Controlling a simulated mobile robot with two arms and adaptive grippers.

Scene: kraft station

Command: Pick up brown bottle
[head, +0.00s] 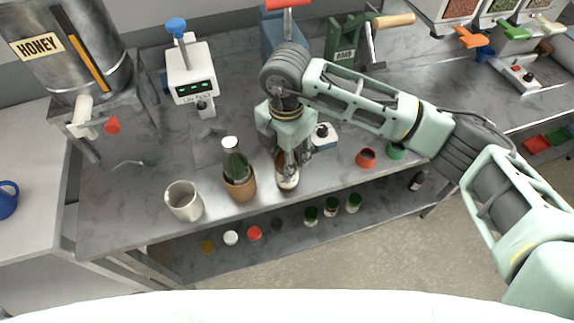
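A brown bottle with a pale lower part (288,183) stands upright near the front edge of the steel counter. My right gripper (291,163) points down over it from above, with its fingers at the bottle's upper part. The fingers and the bottle overlap in the picture, so I cannot tell whether they are shut on it. The bottle's top is mostly hidden by the gripper. My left gripper is not in view.
A green bottle (236,165) in a tan holder (240,188) and a grey cup (184,201) stand to the left. A small white device (323,137) stands behind, right. A red pot (365,158) stands farther right. Several lids and jars lie on the lower shelf.

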